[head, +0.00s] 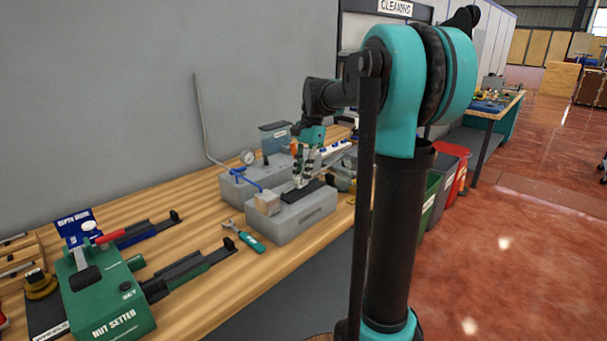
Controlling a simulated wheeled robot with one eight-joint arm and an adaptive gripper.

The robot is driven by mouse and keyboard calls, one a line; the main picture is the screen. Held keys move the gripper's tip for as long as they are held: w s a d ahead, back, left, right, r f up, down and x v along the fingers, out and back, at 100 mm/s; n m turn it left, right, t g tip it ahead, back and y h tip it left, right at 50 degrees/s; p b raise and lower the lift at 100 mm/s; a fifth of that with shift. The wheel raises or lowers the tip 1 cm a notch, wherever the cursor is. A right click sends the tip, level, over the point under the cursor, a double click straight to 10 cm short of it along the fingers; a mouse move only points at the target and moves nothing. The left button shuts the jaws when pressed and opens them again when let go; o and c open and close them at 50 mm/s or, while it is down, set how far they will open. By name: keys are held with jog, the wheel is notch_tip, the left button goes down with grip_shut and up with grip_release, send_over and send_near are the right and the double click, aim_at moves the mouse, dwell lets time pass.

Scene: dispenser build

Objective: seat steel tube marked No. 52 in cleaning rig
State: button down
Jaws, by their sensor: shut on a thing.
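The cleaning rig (290,222) appears as low grey blocks on the wooden bench, below a "CLEANING" sign. A dark slot strip lies on the front block, and a tan block (267,203) sits at its left end. My gripper (301,184) points down just over the front block, by the dark strip. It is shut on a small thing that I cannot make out. I cannot pick out the steel tube or read No. 52, and I cannot tell whether the held thing touches the rig.
A gauge (247,157) and a thin bent pipe (203,120) stand at the rear block. A teal-handled wrench (246,237) lies left of the rig. A green nut setter (105,295) stands at front left. Bins (441,185) stand past the bench's right end.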

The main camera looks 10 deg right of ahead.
aim_at(298, 178)
jog(key=shift+s+a, duration=0.55)
jog(key=shift+a, duration=0.2)
jog(key=c, duration=1)
grip_release()
jog(key=shift+r, duration=3.5)
